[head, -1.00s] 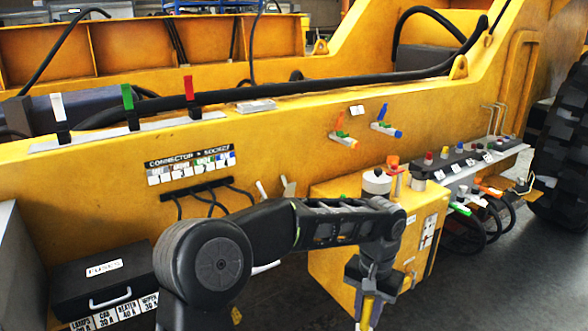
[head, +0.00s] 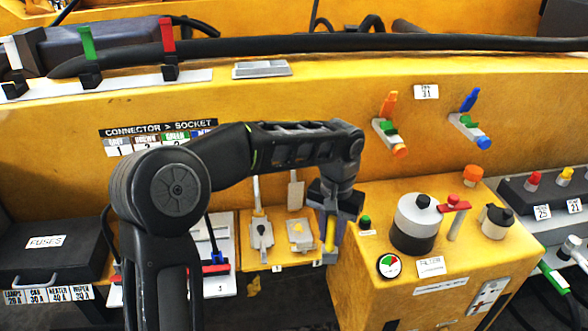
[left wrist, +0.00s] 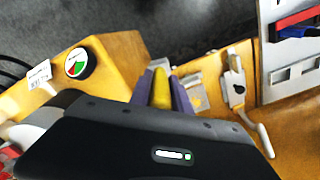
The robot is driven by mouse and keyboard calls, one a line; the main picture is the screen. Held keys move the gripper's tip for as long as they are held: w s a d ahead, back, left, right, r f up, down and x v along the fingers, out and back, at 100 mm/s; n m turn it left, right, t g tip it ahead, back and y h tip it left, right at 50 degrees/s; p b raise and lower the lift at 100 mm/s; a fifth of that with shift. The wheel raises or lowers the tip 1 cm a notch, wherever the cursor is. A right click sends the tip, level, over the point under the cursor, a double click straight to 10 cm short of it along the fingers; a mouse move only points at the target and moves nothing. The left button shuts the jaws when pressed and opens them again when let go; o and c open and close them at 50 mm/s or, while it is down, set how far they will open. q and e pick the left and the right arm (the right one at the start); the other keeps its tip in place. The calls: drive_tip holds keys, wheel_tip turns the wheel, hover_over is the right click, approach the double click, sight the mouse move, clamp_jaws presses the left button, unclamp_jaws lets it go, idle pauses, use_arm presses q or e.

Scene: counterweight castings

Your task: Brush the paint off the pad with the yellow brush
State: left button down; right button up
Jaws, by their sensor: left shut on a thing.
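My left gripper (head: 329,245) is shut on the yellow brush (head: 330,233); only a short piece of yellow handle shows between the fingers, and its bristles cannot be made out. In the left wrist view the brush (left wrist: 162,88) stands between the two purple-grey fingers (left wrist: 161,92). A small grey plate with a yellowish patch, which looks like the pad (head: 301,236), is on a yellow panel just left of the gripper. It also shows beside the fingers in the left wrist view (left wrist: 197,92), partly hidden. I cannot tell whether the brush touches it. My right gripper is out of view.
Left of the pad is a small lever fitting (head: 262,236). A yellow box (head: 430,290) with a gauge (head: 389,266) and a white-and-black canister (head: 415,222) stands close on the right. A black fuse case (head: 50,252) is at the far left.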

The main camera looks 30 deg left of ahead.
use_arm(q)
drive_tip(key=shift+w, duration=0.2)
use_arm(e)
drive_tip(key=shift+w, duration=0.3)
use_arm(q)
drive_tip(key=shift+s+r, duration=0.1)
